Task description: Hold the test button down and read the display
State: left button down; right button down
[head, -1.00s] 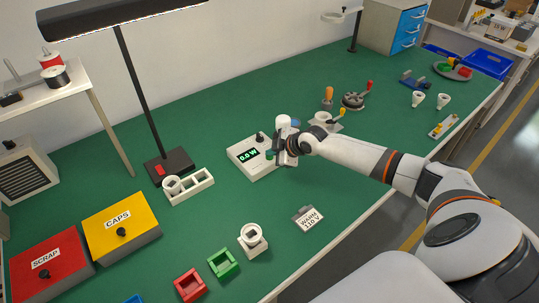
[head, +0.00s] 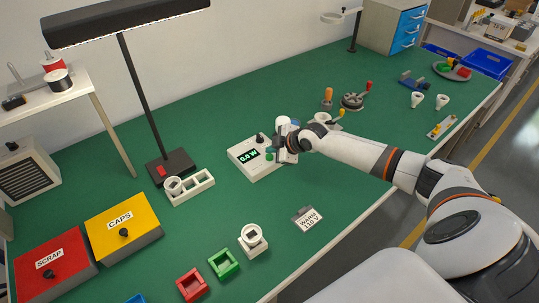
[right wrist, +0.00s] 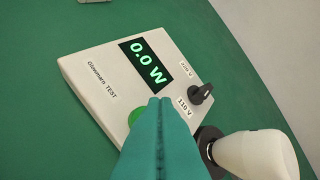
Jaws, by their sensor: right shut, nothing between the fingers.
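The white test box (head: 262,168) stands on the green bench, with a lit display (right wrist: 144,62) reading 0.0 W. A round green test button (right wrist: 137,116) is on its top face, below the display in the right wrist view. My right gripper (right wrist: 160,102) is shut and empty; its teal fingertips overlap the button's edge and hide part of it. I cannot tell whether they touch or press it. A black knob (right wrist: 201,94) sits between the 220 V and 110 V labels. A white bulb (right wrist: 262,156) stands in a dark socket beside the fingers. My left gripper is out of view.
A card (head: 307,219) reading WARM 110 V lies in front of the box. A white holder (head: 190,188) and a lamp base (head: 170,167) stand to its left. A white stand (head: 252,239) is nearer the front. Bare bench lies between them.

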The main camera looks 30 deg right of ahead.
aim_at(273, 161)
notch_tip(273, 161, up, 5)
jog(key=p, duration=0.4)
dwell(0.4)
